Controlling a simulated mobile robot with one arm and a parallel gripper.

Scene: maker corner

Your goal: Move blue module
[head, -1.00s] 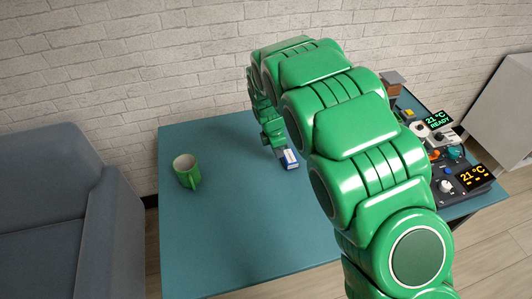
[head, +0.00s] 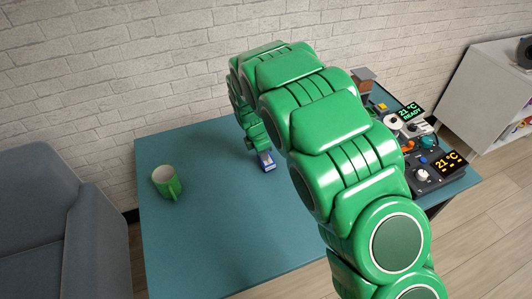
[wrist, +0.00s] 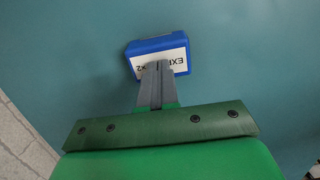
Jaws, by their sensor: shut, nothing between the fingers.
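The blue module (head: 268,163) lies on the teal table, a small blue block with a white label. The wrist view shows it too (wrist: 180,42), with black lettering partly covered by my fingers. My gripper (wrist: 157,66) has its two grey fingers together with nothing between them. The fingertips overlap the lower middle of the module's label in the wrist view. I cannot tell whether they touch it. In the head view my gripper (head: 261,150) is right by the module, and my arm hides part of the table to the right.
A green mug (head: 168,184) stands at the left of the table (head: 215,235). Devices with lit displays (head: 435,168) crowd the right end. A grey sofa (head: 45,225) is left of the table, and a brick wall is behind. The table's front left is clear.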

